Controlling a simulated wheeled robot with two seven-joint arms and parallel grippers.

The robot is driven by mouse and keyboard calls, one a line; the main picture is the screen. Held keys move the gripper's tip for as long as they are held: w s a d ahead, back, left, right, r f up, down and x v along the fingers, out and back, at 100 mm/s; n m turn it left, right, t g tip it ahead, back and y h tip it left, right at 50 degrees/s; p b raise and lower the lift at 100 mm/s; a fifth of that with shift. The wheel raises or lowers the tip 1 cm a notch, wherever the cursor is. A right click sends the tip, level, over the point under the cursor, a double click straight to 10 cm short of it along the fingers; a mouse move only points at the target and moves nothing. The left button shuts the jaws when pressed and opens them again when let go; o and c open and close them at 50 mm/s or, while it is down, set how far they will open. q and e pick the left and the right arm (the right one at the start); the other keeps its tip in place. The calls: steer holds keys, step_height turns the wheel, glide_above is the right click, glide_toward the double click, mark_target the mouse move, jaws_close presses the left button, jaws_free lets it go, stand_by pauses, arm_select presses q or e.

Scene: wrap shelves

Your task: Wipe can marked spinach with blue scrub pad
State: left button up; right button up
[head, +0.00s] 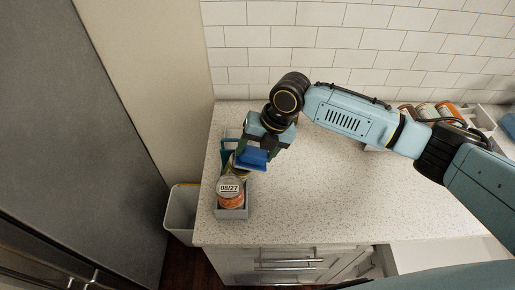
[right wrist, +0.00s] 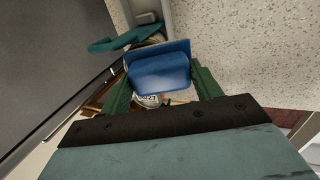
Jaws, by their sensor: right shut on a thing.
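My right gripper (head: 262,150) is shut on a blue scrub pad (head: 250,159), holding it over the grey tray (head: 232,214) at the counter's left end. In the right wrist view the pad (right wrist: 160,72) sits between the green fingers. A can (head: 230,190) with a lid marked "08/27" and an orange-red side stands at the tray's near end, just in front of the pad. Another can is mostly hidden under the pad. No spinach marking can be read. Whether the pad touches a can is unclear. My left gripper is out of view.
A teal item (head: 228,151) lies at the tray's far end. A grey bin (head: 182,208) stands left of the counter. Another tray with several cans (head: 426,111) is at the back right, partly behind my right arm. The counter's middle (head: 310,195) is clear.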

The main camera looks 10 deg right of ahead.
steer(key=shift+w+a+r+p, duration=0.1)
steer(key=shift+a+r+p, duration=0.3)
steer(key=shift+a, duration=0.5)
steer(key=shift+w+a+r+p, duration=0.1)
steer(key=shift+a+r+p, duration=0.2)
steer(key=shift+a, duration=0.7)
steer(key=shift+f, duration=0.1)
steer(key=shift+s+d+f, duration=0.1)
steer(key=shift+d+f, duration=0.2)
steer(key=shift+d, duration=0.35)
steer(key=shift+s+d+f, duration=0.15)
steer(key=shift+d+f, duration=0.2)
steer(key=shift+d, duration=0.3)
steer(key=shift+s+d+f, duration=0.1)
steer(key=shift+d+f, duration=0.2)
steer(key=shift+d, duration=0.35)
